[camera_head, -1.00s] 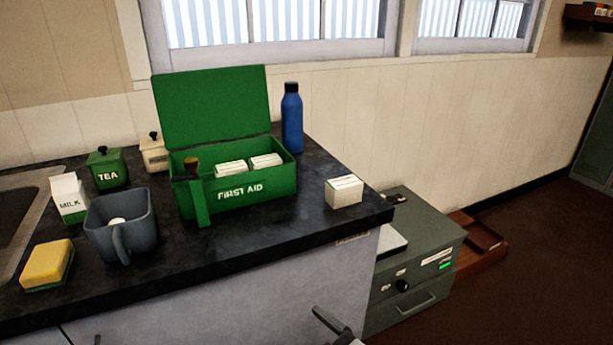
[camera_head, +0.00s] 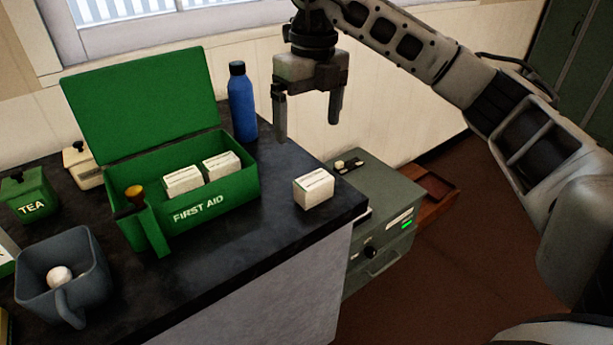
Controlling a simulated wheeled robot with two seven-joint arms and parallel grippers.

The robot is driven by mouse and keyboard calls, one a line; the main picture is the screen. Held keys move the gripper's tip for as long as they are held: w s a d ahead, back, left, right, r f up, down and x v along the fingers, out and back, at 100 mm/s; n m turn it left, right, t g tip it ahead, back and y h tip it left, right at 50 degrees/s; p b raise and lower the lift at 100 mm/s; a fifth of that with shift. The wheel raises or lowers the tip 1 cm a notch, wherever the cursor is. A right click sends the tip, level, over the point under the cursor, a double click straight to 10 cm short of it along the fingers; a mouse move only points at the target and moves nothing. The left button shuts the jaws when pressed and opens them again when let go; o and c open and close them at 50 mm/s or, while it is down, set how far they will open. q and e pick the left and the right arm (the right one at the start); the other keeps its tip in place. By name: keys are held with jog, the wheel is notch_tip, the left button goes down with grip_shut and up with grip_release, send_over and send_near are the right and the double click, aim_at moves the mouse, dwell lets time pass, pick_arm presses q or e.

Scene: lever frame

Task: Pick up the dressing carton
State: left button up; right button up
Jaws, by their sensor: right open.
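A small white dressing carton (camera_head: 314,189) lies on the dark worktop near its right corner, to the right of the green first aid box. Two similar white cartons, one on the left (camera_head: 183,181) and one on the right (camera_head: 222,165), sit inside the open first aid box (camera_head: 205,207). My right gripper (camera_head: 308,130) points down above and behind the loose carton. Its two fingers are apart, with nothing between them. My left gripper is not in view.
A blue bottle (camera_head: 242,102) stands behind the box. A grey mug (camera_head: 64,272) with a white round thing in it, a TEA tin (camera_head: 28,196) and a cream jar (camera_head: 83,165) stand at the left. A grey-green cabinet (camera_head: 378,192) stands beyond the worktop's right edge. Worktop around the loose carton is clear.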

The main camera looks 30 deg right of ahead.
jog(key=d, duration=0.1)
send_over(314, 179)
jog(key=shift+m+h, duration=0.3)
jog(key=f, duration=0.8)
jog(key=shift+s+f+b, duration=0.15)
jog(key=shift+s+b, duration=0.1)
jog(key=shift+b, duration=0.15)
jog(key=f, duration=0.3)
jog(key=f+p, duration=0.1)
jog(key=f, duration=0.1)
jog(key=shift+w+f, duration=0.25)
jog(key=shift+f, duration=0.5)
jog(key=c, duration=1.1)
